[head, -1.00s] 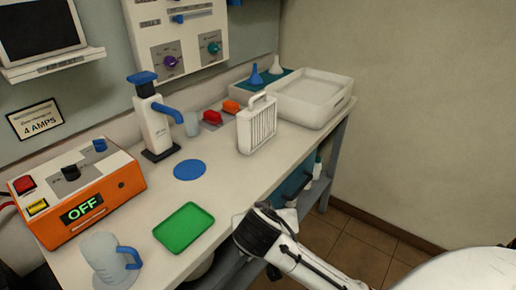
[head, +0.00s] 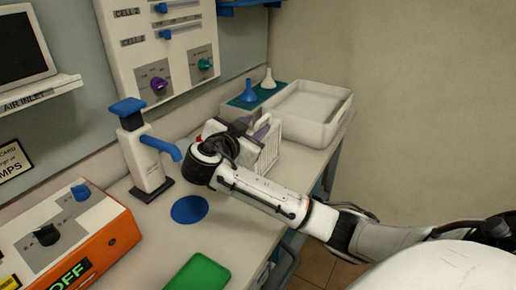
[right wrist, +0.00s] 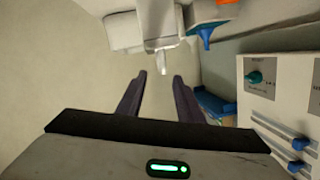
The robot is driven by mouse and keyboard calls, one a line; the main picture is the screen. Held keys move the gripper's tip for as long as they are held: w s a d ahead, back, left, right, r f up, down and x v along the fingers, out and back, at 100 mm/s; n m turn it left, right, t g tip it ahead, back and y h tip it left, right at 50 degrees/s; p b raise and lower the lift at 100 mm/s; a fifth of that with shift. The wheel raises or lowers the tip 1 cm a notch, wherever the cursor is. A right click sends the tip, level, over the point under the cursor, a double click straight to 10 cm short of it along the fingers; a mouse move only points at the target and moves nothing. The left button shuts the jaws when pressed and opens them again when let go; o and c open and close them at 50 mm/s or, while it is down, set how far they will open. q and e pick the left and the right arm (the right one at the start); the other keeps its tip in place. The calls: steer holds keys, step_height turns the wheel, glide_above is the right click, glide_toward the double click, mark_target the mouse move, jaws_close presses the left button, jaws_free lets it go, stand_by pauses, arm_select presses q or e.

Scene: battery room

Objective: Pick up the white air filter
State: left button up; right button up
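The white air filter (head: 268,150) stands upright on the bench, with a slatted face and a handle on top. My right arm and gripper cover its left part in the head view. My right gripper (head: 252,127) is at the filter's upper part, near the handle. The right wrist view shows its two dark fingers (right wrist: 157,84) apart, with nothing clasped. A white shape with a narrow tip, apparently the filter edge-on (right wrist: 163,28), lies beyond the fingertips, in line with the gap. Contact cannot be told. My left gripper is not in view.
A white tray (head: 337,131) stands behind the filter, with a blue funnel (head: 249,92) and white funnel (head: 268,79) beside it. A white dispenser (head: 144,160) with a blue spout stands left of my right gripper. A blue disc (head: 189,209) and green tray (head: 199,275) lie nearer.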

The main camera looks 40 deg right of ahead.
mark_target(263, 120)
steer(key=shift+x, duration=3.65)
steer(key=shift+w+a+f, duration=0.1)
steer(key=shift+w+a, duration=0.05)
jaws_close()
